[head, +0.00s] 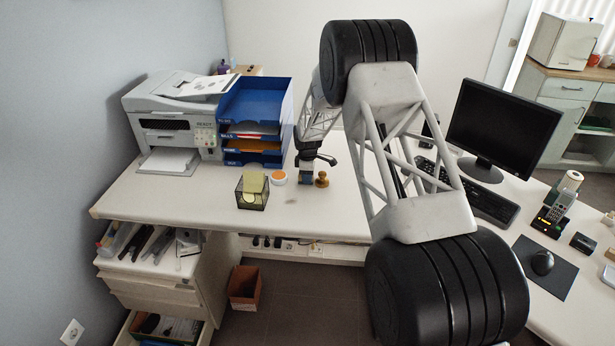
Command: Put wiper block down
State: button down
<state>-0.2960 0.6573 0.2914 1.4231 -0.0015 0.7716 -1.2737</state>
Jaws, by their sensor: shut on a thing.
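My gripper (308,166) is low over the back part of the white desk (210,200), just right of the blue letter trays. It is shut on the wiper block (306,179), a small block with a pale and bluish side. The block is beneath the fingers, at or very close to the desk top; I cannot tell whether it touches. The fingertips are small and partly hidden by the arm.
A wooden stamp (322,180) stands close to the block's right. An orange-topped round tin (279,177) and a mesh note holder (252,191) are to its left. The blue letter trays (258,120) rise behind. Desk in front is clear.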

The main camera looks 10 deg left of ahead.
jog(key=shift+f, duration=0.15)
jog(key=c, duration=0.8)
grip_release()
notch_tip(320, 180, up, 12)
dwell(0.4)
dwell(0.4)
jog(key=shift+r, duration=0.25)
